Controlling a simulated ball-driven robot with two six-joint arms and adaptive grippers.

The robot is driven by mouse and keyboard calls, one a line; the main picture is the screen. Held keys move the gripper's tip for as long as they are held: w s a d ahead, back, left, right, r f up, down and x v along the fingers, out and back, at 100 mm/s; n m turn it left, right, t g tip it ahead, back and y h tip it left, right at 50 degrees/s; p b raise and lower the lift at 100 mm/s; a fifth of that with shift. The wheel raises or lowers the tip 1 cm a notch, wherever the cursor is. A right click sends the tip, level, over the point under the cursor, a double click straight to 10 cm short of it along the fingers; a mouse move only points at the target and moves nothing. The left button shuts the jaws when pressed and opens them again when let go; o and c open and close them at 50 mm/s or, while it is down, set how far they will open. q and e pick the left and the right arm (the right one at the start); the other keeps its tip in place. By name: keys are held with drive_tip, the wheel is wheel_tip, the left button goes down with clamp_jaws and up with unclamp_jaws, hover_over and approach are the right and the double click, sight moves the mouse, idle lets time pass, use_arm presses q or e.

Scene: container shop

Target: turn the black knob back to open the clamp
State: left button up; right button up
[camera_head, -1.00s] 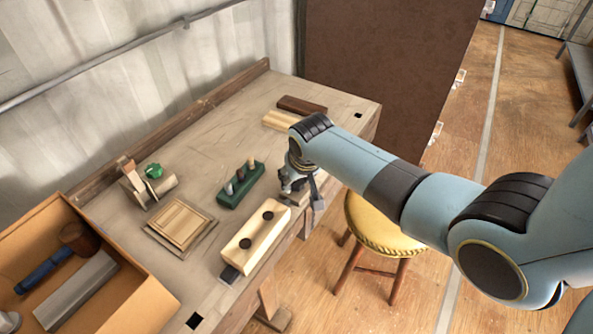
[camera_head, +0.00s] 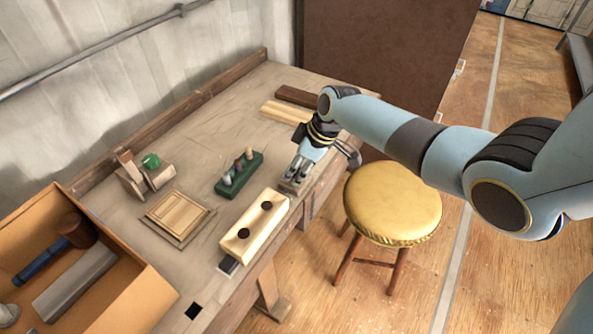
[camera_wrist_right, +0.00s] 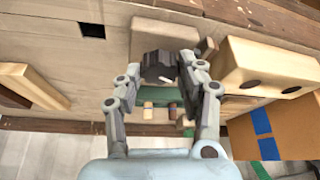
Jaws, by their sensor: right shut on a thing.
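The black knob (camera_wrist_right: 158,65) shows in the right wrist view, with a white mark on its face. My right gripper (camera_wrist_right: 164,75) has a finger on each side of it and is shut on it. In the head view my right gripper (camera_head: 293,176) is at the bench's front edge and hides the knob. A small grey piece (camera_head: 292,187), perhaps part of the clamp, shows just below the fingertips. How far the clamp is open cannot be told.
A cream block with two dark holes (camera_head: 240,246) and a green peg holder (camera_head: 228,187) lie close by. A wooden device with a green knob (camera_head: 151,161) stands further left. A yellow stool (camera_head: 392,205) stands in front of the bench, and an orange box (camera_head: 147,287) is at left.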

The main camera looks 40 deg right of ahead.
drive_tip(key=shift+n+g+y+b, duration=0.35)
drive_tip(key=shift+n+b, duration=0.4)
drive_tip(key=shift+n, duration=0.4)
drive_tip(key=shift+n+g+y+b, duration=0.3)
drive_tip(key=shift+n+b, duration=0.45)
drive_tip(key=shift+n, duration=0.4)
drive_tip(key=o, duration=1.1)
drive_tip(key=shift+w, duration=0.1)
drive_tip(key=shift+o, duration=0.2)
drive_tip(key=v, duration=1.2)
